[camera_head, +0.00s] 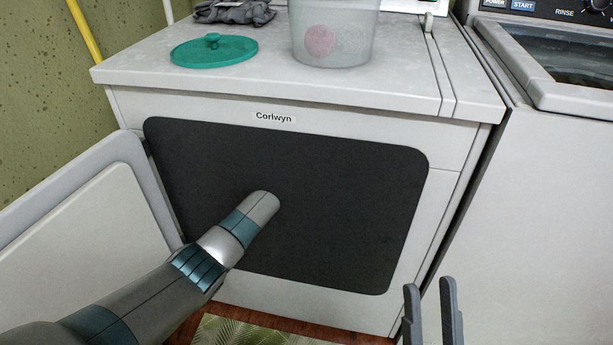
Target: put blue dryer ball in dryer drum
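The dryer (140,103) has its door (85,235) swung open to the left. The opening to the dryer drum (340,190) is a flat dark area, and nothing inside can be made out. My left arm reaches into this opening; its forward end is cut off at the dark area, so my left gripper is hidden. No blue dryer ball shows. A pink ball (320,41) sits in a translucent tub (350,40) on the dryer top. My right gripper (430,285) is at the bottom right, its two fingers apart with nothing between them.
A teal lid (222,53) lies on the dryer top, left of the tub. A dark grey cloth (235,12) lies behind it. A washer (550,180) stands close on the right. A leaf-patterned mat (245,332) lies on the wood floor below the dryer.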

